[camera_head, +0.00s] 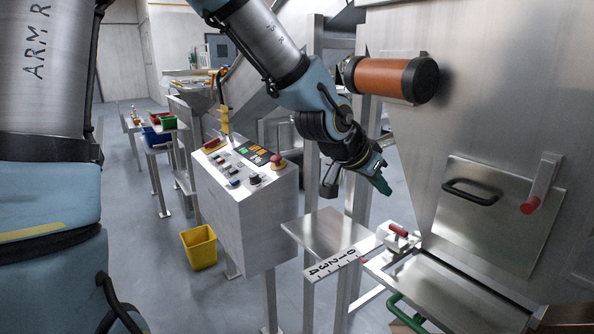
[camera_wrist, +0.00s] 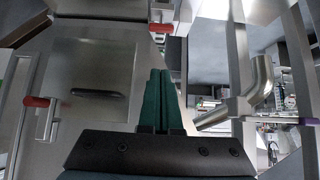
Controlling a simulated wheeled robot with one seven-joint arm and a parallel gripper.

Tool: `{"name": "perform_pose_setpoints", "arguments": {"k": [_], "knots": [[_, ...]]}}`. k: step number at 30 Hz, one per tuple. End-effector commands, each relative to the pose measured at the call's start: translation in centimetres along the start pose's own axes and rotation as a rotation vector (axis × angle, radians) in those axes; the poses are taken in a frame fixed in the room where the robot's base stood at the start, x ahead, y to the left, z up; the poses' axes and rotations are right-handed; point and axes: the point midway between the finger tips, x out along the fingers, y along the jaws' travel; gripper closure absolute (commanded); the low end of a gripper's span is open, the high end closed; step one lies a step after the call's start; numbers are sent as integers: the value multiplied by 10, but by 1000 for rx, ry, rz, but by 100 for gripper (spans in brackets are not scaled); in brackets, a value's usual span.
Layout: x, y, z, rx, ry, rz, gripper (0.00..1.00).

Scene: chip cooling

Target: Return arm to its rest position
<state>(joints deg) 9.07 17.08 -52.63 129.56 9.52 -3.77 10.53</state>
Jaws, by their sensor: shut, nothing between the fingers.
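My gripper (camera_head: 384,181) hangs in the air in the head view, left of the large metal machine (camera_head: 475,110) and above the small metal shelf. Its green fingers also show in the wrist view (camera_wrist: 160,84), pressed together with nothing between them. My arm reaches down to it from the top of the head view, bent at the wrist. The gripper touches nothing that I can see.
The machine has a hatch with a black handle (camera_head: 470,192) and a red-handled lever (camera_head: 541,185). An orange cylinder (camera_head: 395,79) juts out near my wrist. A control box (camera_head: 245,195) stands left of the gripper. A yellow bin (camera_head: 199,248) is on the floor.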

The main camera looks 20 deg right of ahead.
Motion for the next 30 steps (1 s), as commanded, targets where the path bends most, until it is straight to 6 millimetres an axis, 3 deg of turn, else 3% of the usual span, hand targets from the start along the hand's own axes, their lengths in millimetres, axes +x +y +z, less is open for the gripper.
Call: {"name": "perform_pose_setpoints", "arguments": {"k": [5, 8, 11, 14, 18, 24, 27, 30], "knots": [[-2, -10, 10, -19, -22, -19, 100], [-9, -38, 37, -75, -84, -72, 100], [-28, -79, 82, -180, -178, -157, 100], [-59, -120, 135, -320, -282, -253, 100], [-114, -157, 212, -554, -410, -378, 100], [-192, -166, 300, -900, -529, -504, 100], [-215, -160, 325, -1021, -556, -533, 100], [-227, -155, 337, -1089, -568, -546, 100]]}}
